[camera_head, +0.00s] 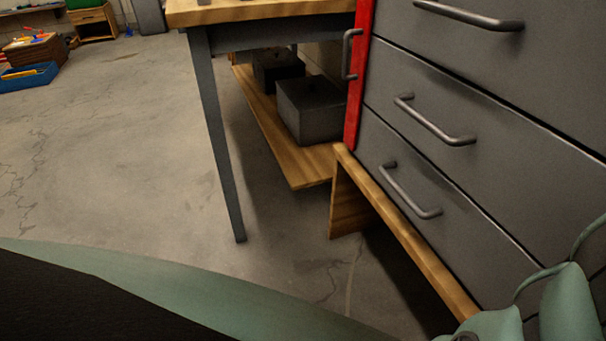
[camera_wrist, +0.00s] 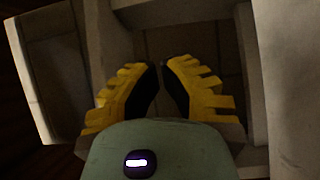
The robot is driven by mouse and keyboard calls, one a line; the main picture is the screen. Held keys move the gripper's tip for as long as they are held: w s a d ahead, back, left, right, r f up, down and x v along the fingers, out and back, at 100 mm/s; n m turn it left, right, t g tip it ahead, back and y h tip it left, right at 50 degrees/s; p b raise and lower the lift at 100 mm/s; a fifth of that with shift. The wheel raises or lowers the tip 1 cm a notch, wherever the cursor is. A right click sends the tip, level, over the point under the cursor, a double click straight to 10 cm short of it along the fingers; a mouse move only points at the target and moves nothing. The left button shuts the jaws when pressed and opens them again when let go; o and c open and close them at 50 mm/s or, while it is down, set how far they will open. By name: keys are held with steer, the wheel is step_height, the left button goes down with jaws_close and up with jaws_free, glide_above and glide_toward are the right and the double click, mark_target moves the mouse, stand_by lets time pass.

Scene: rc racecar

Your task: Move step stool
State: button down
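A pale, boxy frame of boards (camera_wrist: 62,75) surrounds my gripper in the wrist view, with one board across the top (camera_wrist: 150,12) and one at the right (camera_wrist: 252,85). It may be the step stool; the dim, close view does not settle that. My gripper (camera_wrist: 160,66) has yellow ribbed fingers with dark pads. Its fingertips are close together over a dark panel between the boards, with a narrow gap. I cannot tell whether they touch or grip anything. No step stool can be made out in the head view, where my gripper is out of sight.
In the head view, a grey drawer cabinet (camera_head: 440,85) with bar handles stands close at the right. A workbench (camera_head: 260,10) has a lower wooden shelf (camera_head: 262,108) with a grey box (camera_head: 312,108). Concrete floor (camera_head: 110,150) is open at the left; a blue tray (camera_head: 28,77) lies far left.

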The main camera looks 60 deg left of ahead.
steer(key=s+d+b+x, duration=0.1)
steer(key=b+x, duration=0.4)
steer(key=x, duration=0.7)
steer(key=shift+s+d, duration=0.2)
steer(key=shift+d, duration=0.3)
steer(key=shift+r, duration=0.15)
